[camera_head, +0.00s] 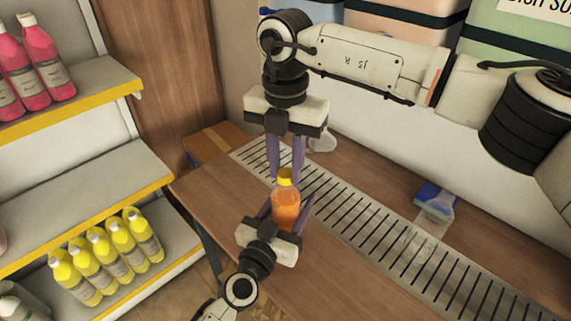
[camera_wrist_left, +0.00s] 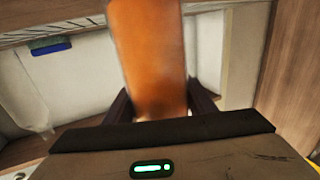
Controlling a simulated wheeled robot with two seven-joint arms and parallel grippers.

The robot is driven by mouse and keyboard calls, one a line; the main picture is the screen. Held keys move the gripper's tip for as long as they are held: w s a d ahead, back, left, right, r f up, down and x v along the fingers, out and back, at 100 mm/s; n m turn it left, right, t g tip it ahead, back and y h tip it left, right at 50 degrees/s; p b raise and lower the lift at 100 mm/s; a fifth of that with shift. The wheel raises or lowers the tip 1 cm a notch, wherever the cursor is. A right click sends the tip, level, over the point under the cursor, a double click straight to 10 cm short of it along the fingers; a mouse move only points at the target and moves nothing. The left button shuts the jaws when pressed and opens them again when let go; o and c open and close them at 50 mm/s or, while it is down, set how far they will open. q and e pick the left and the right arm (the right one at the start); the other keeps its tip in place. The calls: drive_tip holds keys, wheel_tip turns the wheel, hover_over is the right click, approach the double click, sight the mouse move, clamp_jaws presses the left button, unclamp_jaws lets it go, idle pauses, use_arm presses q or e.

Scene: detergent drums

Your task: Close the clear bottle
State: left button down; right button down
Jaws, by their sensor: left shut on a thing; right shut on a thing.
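A clear bottle (camera_head: 286,211) with orange contents stands upright over the wooden counter in the head view. Its body also fills the middle of the left wrist view (camera_wrist_left: 152,55). My left gripper (camera_head: 288,205) comes from below and is shut on the bottle's body, one finger on each side. A yellow cap (camera_head: 285,175) sits at the top of the bottle. My right gripper (camera_head: 286,172) points down from above and is shut on the cap. Whether the cap is seated or tightened on the neck cannot be told. The cap is outside the left wrist view.
A slotted metal grate (camera_head: 375,235) runs along the counter (camera_head: 340,275). A blue-capped clear container (camera_head: 435,202) lies on the right, and a whitish clear object (camera_head: 322,141) is behind my right gripper. Shelves (camera_head: 100,185) with yellow and pink bottles stand on the left.

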drive_tip(key=shift+m, duration=1)
drive_tip(key=c, duration=1.4)
unclamp_jaws()
drive_tip(key=shift+o, duration=0.2)
wheel_tip(320, 180, up, 12)
use_arm(q)
drive_tip(key=c, duration=0.7)
unclamp_jaws()
